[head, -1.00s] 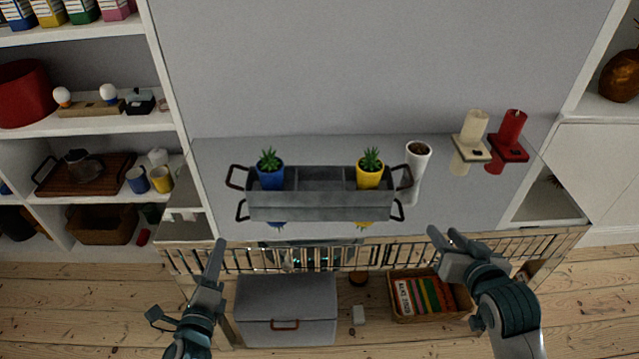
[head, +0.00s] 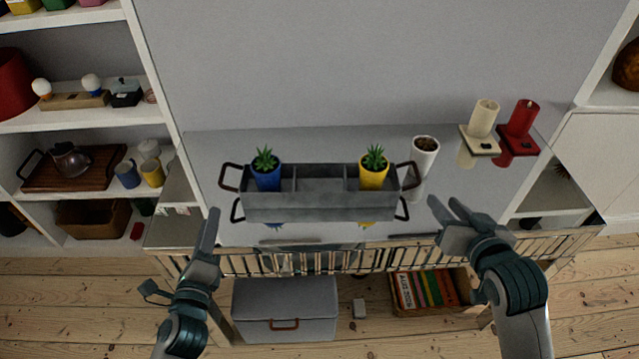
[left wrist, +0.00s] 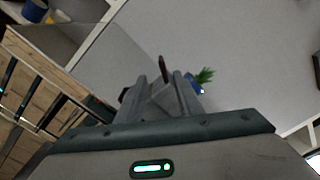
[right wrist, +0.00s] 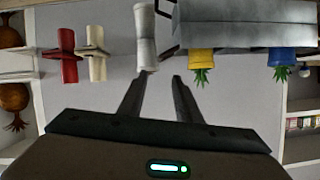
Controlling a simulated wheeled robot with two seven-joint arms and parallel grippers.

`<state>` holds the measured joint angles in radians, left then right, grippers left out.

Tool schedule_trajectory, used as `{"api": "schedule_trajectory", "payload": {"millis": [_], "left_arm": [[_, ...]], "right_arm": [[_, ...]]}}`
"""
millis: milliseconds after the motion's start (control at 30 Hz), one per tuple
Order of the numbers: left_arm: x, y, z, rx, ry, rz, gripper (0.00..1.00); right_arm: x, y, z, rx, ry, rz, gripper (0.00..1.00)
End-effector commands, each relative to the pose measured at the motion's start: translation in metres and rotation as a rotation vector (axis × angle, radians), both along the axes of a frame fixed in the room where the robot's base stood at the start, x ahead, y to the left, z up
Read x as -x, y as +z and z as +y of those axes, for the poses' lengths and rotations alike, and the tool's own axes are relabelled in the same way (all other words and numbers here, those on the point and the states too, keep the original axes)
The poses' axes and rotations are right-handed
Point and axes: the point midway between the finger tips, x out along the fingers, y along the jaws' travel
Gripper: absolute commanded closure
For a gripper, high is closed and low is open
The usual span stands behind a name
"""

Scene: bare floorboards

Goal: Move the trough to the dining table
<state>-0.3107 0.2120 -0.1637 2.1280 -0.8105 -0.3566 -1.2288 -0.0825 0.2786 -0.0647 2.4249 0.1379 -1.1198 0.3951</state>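The trough (head: 320,207) is a long grey metal box with dark loop handles at both ends. It stands upright on a glossy table (head: 290,147) that mirrors it, and holds a blue-potted plant and a yellow-potted plant. My left gripper (head: 213,213) is empty near the trough's left end, apart from it; its fingers look open in the left wrist view (left wrist: 160,78). My right gripper (head: 445,204) is open and empty, just right of the right handle; the right wrist view (right wrist: 158,77) shows its spread fingers. I cannot identify a separate dining table.
A white cup of dark contents (head: 425,155) stands close by the right handle. A cream candle (head: 484,117) and a red candle (head: 522,118) stand further right. A grey chest (head: 285,300) and book basket (head: 430,290) sit below. Shelves (head: 70,125) stand left.

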Motion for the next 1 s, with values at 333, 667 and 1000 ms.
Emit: {"api": "schedule_trajectory", "payload": {"millis": [333, 667, 1000], "left_arm": [[-0.001, 0.0, 0.0, 0.0, 0.0, 0.0, 0.67], [-0.024, 0.0, 0.001, -0.001, -0.001, -0.001, 0.67], [-0.078, 0.0, 0.003, 0.0, 0.0, -0.001, 0.67]], "right_arm": [[-0.001, -0.001, 0.0, 0.0, 0.0, 0.0, 0.69], [-0.022, -0.009, 0.003, -0.001, 0.0, 0.0, 0.69], [-0.071, -0.029, 0.008, 0.0, 0.0, 0.0, 0.69]]}}
